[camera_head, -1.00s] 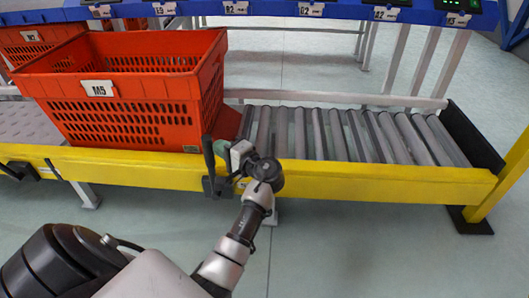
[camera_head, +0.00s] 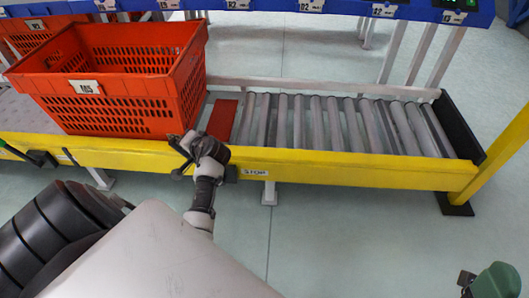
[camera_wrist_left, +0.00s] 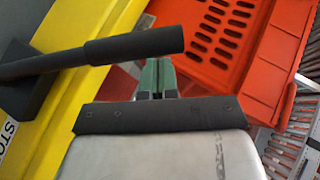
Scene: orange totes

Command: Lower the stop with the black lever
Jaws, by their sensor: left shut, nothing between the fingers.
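The black lever (camera_wrist_left: 110,52) shows in the left wrist view. It reaches from its dark base at the yellow rail toward the orange tote side. In the head view its base (camera_head: 231,173) is beside the STOP label, and my wrist hides most of the rod. My left gripper (camera_wrist_left: 155,80) is shut and empty, with green fingers close to the lever's free end; I cannot tell if they touch. In the head view my left gripper (camera_head: 180,146) is at the yellow rail. A red plate (camera_head: 222,121), possibly the stop, lies between tote and rollers; its height is unclear. My right gripper (camera_head: 468,283) partly shows at bottom right.
The yellow rail (camera_head: 350,170) runs along the front, with a black end plate (camera_head: 460,125) at right.

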